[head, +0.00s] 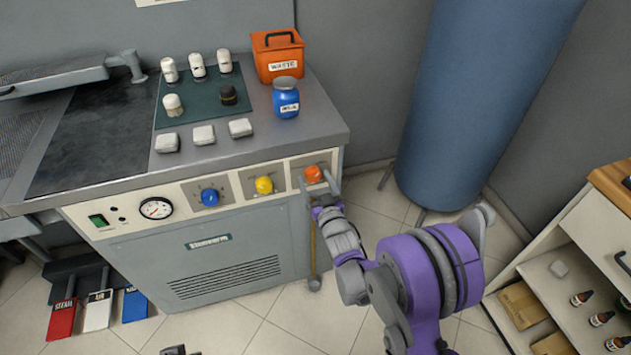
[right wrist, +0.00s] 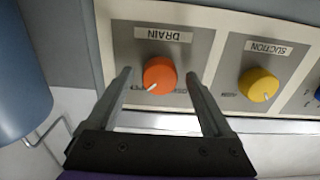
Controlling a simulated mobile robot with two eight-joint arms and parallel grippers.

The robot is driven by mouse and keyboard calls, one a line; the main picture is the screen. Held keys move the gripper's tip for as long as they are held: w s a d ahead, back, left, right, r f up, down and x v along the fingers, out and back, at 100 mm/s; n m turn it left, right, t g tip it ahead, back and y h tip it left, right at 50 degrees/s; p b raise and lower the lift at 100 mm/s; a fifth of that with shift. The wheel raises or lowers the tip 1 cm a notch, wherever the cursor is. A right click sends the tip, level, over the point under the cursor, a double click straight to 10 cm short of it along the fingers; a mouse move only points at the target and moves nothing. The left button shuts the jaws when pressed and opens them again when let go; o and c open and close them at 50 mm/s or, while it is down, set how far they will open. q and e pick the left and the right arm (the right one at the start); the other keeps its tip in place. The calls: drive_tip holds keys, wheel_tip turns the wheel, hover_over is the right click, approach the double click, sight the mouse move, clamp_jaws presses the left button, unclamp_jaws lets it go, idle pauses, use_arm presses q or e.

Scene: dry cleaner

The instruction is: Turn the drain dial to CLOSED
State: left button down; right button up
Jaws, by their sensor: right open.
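The orange drain dial (head: 313,173) is the rightmost of the three dials on the bench's front panel. In the right wrist view the dial (right wrist: 159,72) sits under an upside-down DRAIN label (right wrist: 163,34), its white pointer mark aimed down and to the left. The small print beside it is partly hidden and unreadable. My right gripper (head: 319,184) is open at the panel, with one finger on each side of the dial. In the right wrist view gaps show between the dial and both fingers.
The yellow suction dial (head: 264,185) and blue dial (head: 209,197) are left of the drain dial. A pressure gauge (head: 156,208) is further left. Bottles and an orange waste box (head: 277,55) stand on the bench. A blue cylinder (head: 480,100) and shelf unit (head: 560,245) are right.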

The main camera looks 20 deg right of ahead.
clamp_jaws()
idle(0.4)
drive_tip(key=n+b, duration=0.1)
drive_tip(key=n, duration=1.2)
drive_tip(key=shift+d+b, duration=0.1)
drive_tip(key=shift+b, duration=0.3)
drive_tip(key=n, duration=0.4)
drive_tip(key=shift+r+n, duration=0.1)
drive_tip(key=shift+n, duration=0.3)
